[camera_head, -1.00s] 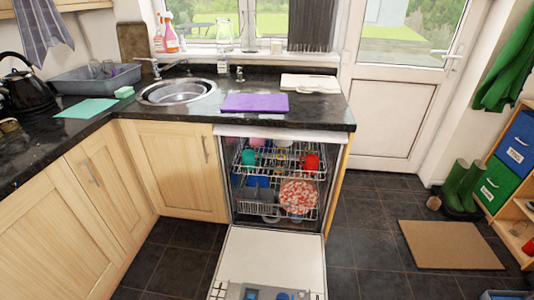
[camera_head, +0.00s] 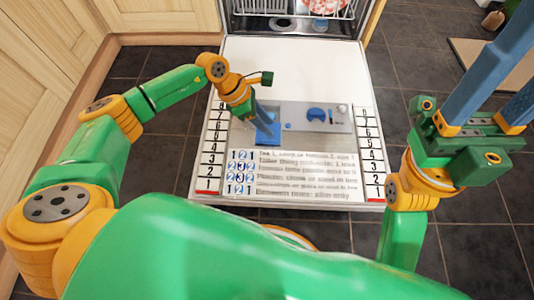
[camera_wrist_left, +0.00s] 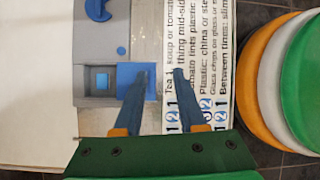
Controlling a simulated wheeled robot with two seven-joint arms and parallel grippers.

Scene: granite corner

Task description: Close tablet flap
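The grey dispenser (camera_head: 315,117) is set in the inner face of the lowered dishwasher door (camera_head: 310,65). In the left wrist view its open compartment (camera_wrist_left: 101,80) shows a blue square inside. The blue tablet flap (camera_wrist_left: 129,72) stands open beside the compartment, partly hidden by a finger. My left gripper (camera_head: 264,124) is at the dispenser's left end, fingers pointing down. In the left wrist view this gripper (camera_wrist_left: 161,72) is open and empty, with one finger overlapping the flap; I cannot tell whether they touch. My right gripper (camera_head: 512,65) is open and empty at the right, off the door.
A printed label (camera_head: 305,175) and number strips (camera_head: 370,150) lie along the door's near part. The lower rack (camera_head: 270,8) is in the dishwasher behind. Wooden cabinets (camera_head: 60,40) stand at the left.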

